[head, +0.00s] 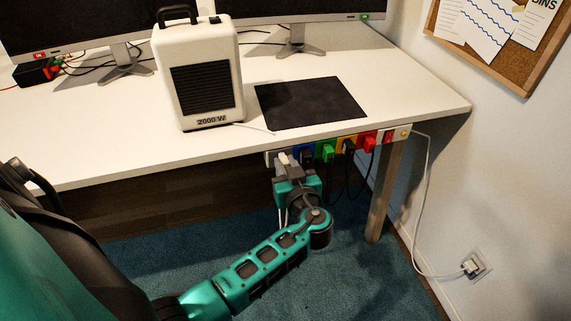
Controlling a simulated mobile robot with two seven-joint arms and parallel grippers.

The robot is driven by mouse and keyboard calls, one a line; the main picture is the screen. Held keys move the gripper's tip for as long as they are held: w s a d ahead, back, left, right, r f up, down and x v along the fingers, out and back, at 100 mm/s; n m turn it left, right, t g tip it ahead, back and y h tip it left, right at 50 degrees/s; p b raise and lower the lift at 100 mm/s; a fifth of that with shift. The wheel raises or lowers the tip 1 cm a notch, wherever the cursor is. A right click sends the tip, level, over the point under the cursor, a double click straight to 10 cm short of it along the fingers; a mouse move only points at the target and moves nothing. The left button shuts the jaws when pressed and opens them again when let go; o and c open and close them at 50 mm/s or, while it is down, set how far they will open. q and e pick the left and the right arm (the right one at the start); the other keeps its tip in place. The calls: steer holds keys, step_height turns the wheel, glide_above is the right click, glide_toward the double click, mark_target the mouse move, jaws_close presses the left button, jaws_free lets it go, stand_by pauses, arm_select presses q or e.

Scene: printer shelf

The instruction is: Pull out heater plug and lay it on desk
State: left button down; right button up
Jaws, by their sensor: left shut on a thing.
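The white heater (198,78), marked 2000 W, stands upright on the desk (130,150). A power strip (396,133) runs along the desk's front edge, with several coloured plugs in it. My left gripper (288,165) is at the strip's left end, below the desk edge. It is shut on a white plug (283,158), seemingly the heater plug, mostly hidden by the fingers. I cannot tell whether the plug is still in its socket. My right gripper is out of view.
A black mat (311,102) lies right of the heater. Blue, green, yellow and red plugs (327,152) sit close right of my gripper, with cables hanging below. A desk leg (385,190) stands at right. The desk's front left is clear.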

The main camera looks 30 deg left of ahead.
mark_target(286, 166)
arm_select(q)
steer(key=shift+f+b+v, duration=0.1)
steer(key=shift+b+v, duration=0.1)
steer(key=shift+v, duration=0.55)
steer(key=shift+f+b+v, duration=0.15)
steer(key=shift+b+v, duration=0.05)
steer(key=shift+v, duration=0.55)
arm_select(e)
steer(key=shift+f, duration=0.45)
arm_select(q)
steer(key=shift+r, duration=0.1)
